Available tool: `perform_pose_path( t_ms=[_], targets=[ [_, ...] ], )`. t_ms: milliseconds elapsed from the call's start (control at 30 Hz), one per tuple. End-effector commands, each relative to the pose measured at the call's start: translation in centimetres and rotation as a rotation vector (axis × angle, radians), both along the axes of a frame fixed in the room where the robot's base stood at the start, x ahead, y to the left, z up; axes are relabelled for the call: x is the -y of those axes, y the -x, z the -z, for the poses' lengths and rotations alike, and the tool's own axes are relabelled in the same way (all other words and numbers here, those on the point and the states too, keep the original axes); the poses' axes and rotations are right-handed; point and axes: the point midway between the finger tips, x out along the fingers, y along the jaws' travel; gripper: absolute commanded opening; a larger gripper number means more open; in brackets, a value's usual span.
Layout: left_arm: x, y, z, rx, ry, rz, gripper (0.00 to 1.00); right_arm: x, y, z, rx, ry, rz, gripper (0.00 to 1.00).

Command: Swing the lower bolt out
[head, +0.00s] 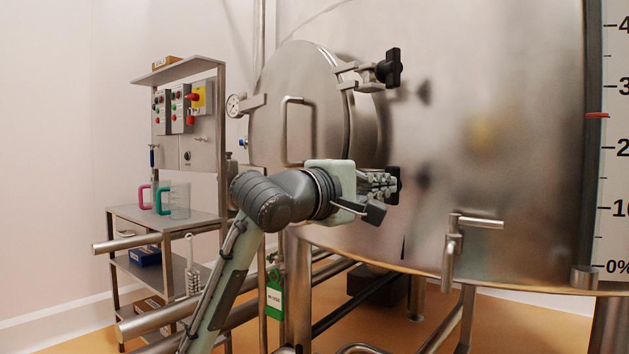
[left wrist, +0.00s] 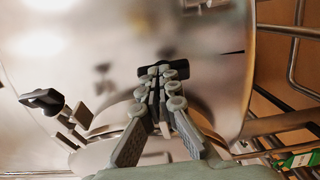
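The round steel hatch door (head: 270,105) of the hopper is closed. The lower bolt's black knob (head: 396,185) shows at the door's lower right rim; my gripper hides most of that bolt. My left gripper (head: 385,184) is at the lower bolt. In the left wrist view the fingertips (left wrist: 159,71) are close together around the bolt's shaft, just short of its black knob (left wrist: 184,70). The upper bolt (head: 391,68) sits at the upper right rim, also seen in the left wrist view (left wrist: 43,99). My right gripper is not in view.
A pipe handle (head: 292,130) stands out from the door. A valve (head: 453,245) with a lever sits lower right on the vessel. A steel cart (head: 190,217) with jugs and a control panel stands at left. Pipes run below.

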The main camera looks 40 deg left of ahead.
Motion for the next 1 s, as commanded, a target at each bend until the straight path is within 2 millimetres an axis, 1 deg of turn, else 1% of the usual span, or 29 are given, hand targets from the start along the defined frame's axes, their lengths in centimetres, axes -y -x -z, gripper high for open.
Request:
perform_pose_path(
  t_ms=[33, 200, 300, 367, 600, 700, 833, 1000],
  targets=[
    [0.3, -0.2, -0.1, 0.004, 0.003, 0.010, 0.00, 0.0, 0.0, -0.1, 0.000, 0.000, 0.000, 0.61],
    [0.4, -0.2, -0.1, 0.003, 0.004, 0.012, 0.00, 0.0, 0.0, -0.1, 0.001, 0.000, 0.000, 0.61],
    [0.3, 0.2, -0.1, 0.003, 0.004, 0.012, 0.00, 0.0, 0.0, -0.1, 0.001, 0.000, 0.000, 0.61],
    [0.2, 0.9, -0.1, 0.004, 0.004, 0.011, 0.00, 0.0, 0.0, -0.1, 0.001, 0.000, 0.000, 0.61],
    [-0.6, 5.0, -0.1, 0.006, 0.003, 0.003, 0.00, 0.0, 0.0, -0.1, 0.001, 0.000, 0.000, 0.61],
    [-0.9, 6.5, -0.1, 0.005, 0.003, 0.001, 0.00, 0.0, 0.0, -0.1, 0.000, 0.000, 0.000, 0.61],
    [-1.0, 7.6, -0.1, 0.005, 0.003, 0.000, 0.00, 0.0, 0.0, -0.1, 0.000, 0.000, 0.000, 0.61],
    [-1.1, 7.9, -0.1, 0.005, 0.003, 0.000, 0.00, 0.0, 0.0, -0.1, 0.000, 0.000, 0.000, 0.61]
  ],
)
